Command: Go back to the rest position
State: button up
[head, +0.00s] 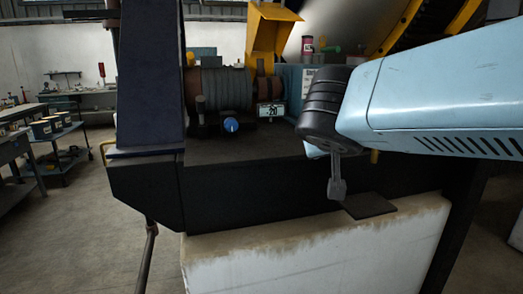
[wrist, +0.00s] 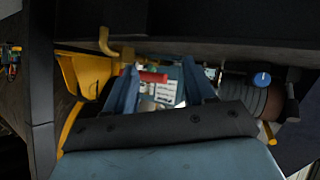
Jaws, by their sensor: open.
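My gripper (wrist: 160,66) shows in the wrist view as two blue fingers spread apart, with nothing held between them. In the head view my light blue arm reaches in from the right, and its black wrist joint hides most of the gripper. The arm end is in front of the machine bench (head: 240,195), near its right part. Beyond the fingers in the wrist view are a red cylinder (wrist: 153,76) and a pale labelled panel (wrist: 166,93). I cannot tell the exact gap between fingers and these things.
A ribbed motor (head: 222,90), a blue knob (head: 231,125), a small display (head: 271,111) and a yellow cover (head: 270,35) stand on the bench. A dark post (head: 150,80) rises at its left. A dark plate (head: 369,205) lies on the white block (head: 310,250).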

jog(key=s+d+f+g+y, duration=0.3)
jog(key=s+d+f+g, duration=0.2)
jog(key=s+d+f, duration=0.2)
jog(key=s+d, duration=0.1)
jog(key=d, duration=0.1)
jog(key=shift+s+d+f+m+g, duration=0.2)
jog(key=shift+d+f+m+g, duration=0.1)
jog(key=shift+d+g, duration=0.1)
